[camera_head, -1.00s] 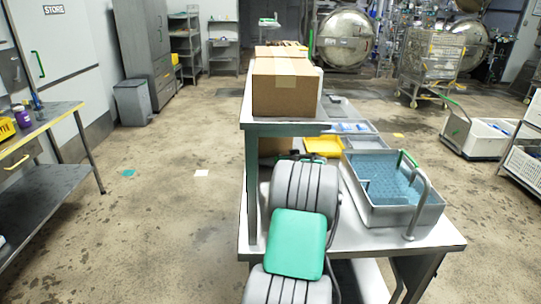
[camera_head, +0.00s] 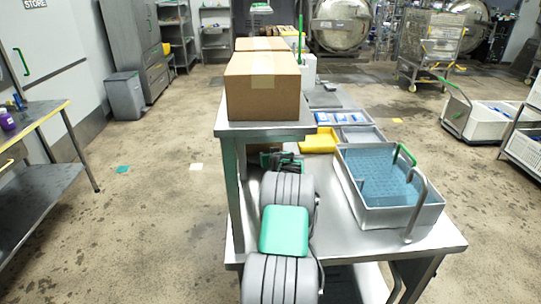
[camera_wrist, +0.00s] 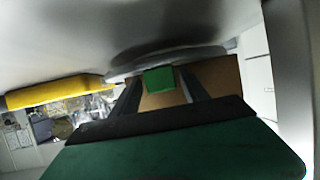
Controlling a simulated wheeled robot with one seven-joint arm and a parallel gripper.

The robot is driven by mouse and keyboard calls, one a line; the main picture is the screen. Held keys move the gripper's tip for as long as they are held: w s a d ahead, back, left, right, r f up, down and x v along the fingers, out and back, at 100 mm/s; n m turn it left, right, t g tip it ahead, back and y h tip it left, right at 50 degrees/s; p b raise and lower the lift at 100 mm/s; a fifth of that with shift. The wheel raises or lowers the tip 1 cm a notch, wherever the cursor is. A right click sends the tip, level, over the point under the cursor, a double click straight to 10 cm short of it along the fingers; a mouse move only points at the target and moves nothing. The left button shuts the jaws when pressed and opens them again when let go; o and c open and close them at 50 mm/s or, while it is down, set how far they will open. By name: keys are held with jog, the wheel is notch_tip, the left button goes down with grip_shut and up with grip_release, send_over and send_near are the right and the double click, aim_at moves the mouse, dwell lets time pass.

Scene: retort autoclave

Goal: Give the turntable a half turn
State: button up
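In the wrist view, a grey round disc (camera_wrist: 165,62), which looks like the turntable, shows edge-on on the steel surface. A brown cardboard box (camera_wrist: 218,75) seems to stand on it, and a green block or tab (camera_wrist: 159,79) shows in front of the box. My gripper (camera_wrist: 160,92) has its two dark fingers spread apart, pointing at the green piece, with nothing clearly held. In the head view my gripper (camera_head: 281,160) is low over the bench (camera_head: 345,235), beside the raised shelf. The shelf and my arm hide the turntable there.
The raised shelf (camera_head: 262,130) carries cardboard boxes (camera_head: 262,88) above and left of my gripper. A yellow tray (camera_head: 318,142) and a grey tub with blue perforated bottom (camera_head: 385,180) stand to the right. The floor on the left is open.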

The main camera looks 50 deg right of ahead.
jog(key=shift+w+a+r, duration=0.1)
jog(key=shift+a+r, duration=0.25)
jog(key=shift+a, duration=0.2)
jog(key=shift+c, duration=1.4)
jog(key=shift+d+f, duration=0.15)
jog(key=shift+d, duration=0.05)
jog(key=shift+c, duration=0.8)
grip_shut()
